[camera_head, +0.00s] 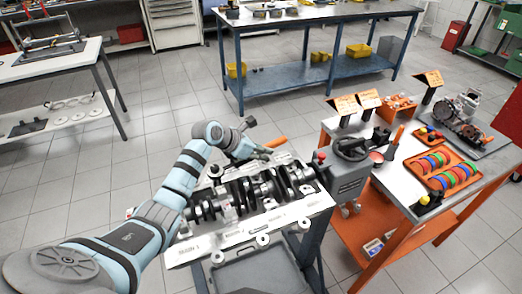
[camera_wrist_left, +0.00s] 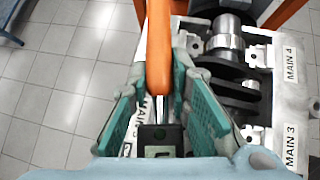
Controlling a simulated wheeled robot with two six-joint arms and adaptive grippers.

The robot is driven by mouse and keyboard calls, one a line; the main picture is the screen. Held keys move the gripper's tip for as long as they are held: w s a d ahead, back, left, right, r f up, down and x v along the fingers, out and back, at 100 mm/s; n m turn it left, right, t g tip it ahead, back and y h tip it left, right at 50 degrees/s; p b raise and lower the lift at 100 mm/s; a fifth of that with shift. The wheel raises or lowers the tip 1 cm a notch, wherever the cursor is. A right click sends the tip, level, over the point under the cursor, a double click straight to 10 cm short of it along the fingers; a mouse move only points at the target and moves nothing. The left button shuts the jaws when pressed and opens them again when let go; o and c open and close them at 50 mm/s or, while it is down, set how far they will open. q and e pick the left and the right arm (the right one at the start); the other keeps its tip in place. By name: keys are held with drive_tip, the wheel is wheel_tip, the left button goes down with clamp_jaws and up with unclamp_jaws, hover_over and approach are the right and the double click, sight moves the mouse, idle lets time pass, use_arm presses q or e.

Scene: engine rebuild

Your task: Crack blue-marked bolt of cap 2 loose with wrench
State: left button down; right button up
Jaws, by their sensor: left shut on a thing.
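My left gripper (camera_head: 262,152) is over the far edge of the engine block (camera_head: 218,243), which carries the crankshaft (camera_head: 250,196). The gripper is shut on the wrench, whose orange handle (camera_head: 277,142) sticks out beyond the fingers. In the left wrist view the orange handle (camera_wrist_left: 159,45) and a short metal shaft lie between the teal fingers (camera_wrist_left: 158,78), with a dark square part below. Labels MAIN 3 and MAIN 4 (camera_wrist_left: 291,64) show on the block at the right. I cannot make out cap 2 or a blue-marked bolt. My right gripper is not in view.
A grey housing with a handwheel (camera_head: 351,147) stands at the block's right end. An orange cart (camera_head: 402,176) at the right holds an orange tray (camera_head: 468,160) of coloured rings. A blue workbench (camera_head: 290,75) stands behind, with open tiled floor between.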

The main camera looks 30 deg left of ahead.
use_arm(q)
drive_tip(key=shift+r+p, duration=1.3)
drive_tip(key=shift+r, duration=0.05)
idle(2.9)
